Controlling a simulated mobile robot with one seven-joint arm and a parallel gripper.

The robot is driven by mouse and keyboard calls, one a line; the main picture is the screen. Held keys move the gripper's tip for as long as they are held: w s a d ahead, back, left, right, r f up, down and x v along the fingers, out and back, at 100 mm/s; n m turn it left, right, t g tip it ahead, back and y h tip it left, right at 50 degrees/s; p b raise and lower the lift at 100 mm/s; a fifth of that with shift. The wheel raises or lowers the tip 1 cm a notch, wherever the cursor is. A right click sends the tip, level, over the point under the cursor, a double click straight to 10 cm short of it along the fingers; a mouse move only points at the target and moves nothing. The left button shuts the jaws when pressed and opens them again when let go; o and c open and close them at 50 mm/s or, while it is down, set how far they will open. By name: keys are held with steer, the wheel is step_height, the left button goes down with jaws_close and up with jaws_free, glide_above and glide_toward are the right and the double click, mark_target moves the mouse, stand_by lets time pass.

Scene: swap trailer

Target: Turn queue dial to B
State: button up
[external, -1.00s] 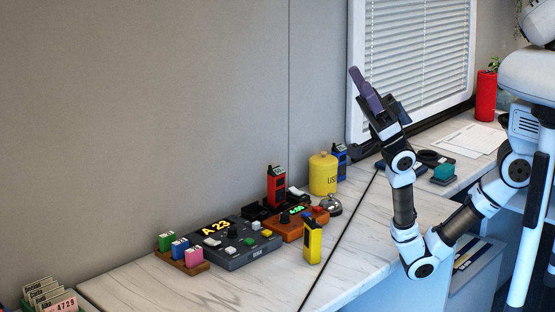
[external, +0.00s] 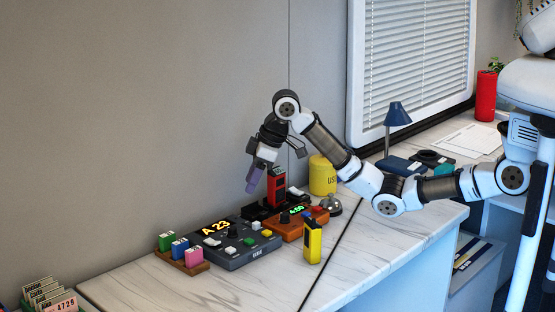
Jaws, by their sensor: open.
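The queue console (external: 236,256) is a dark grey box on the marble counter, at the lower centre. Its lit display (external: 216,233) reads "A 23" in yellow. A small dark knob (external: 232,228), apparently the queue dial, stands beside the display among white, green and yellow buttons. Its pointing direction is too small to tell. My gripper (external: 254,181) points down above and slightly right of the console, its purple fingers apart from the dial. It is open, with nothing visibly held.
An orange box (external: 288,232) with a green display stands right of the console. A red handheld (external: 276,186) stands close behind my gripper; a yellow handheld (external: 312,241) stands in front. Coloured blocks (external: 181,249) sit left. A yellow canister (external: 323,175) and bell (external: 330,205) are at right.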

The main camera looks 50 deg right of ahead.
mark_target(232, 227)
steer(key=p+x, duration=0.1)
steer(key=x, duration=0.6)
steer(key=p+x, duration=0.1)
steer(key=x, duration=0.5)
steer(key=shift+d+f, duration=0.1)
steer(key=shift+f, duration=0.4)
steer(key=shift+c, duration=0.4)
steer(key=c, duration=0.9)
steer(key=shift+p, duration=0.35)
steer(key=shift+s+r+m+p, duration=0.1)
steer(key=shift+m+p, duration=0.2)
steer(key=m+h+p, duration=0.1)
steer(key=m+p, duration=0.1)
steer(key=shift+r+m, duration=0.1)
steer(key=shift+m, duration=0.3)
steer(key=m+t+h+p, duration=0.1)
steer(key=m+h+p, duration=0.1)
steer(key=m, duration=0.3)
steer(key=shift+m, duration=0.3)
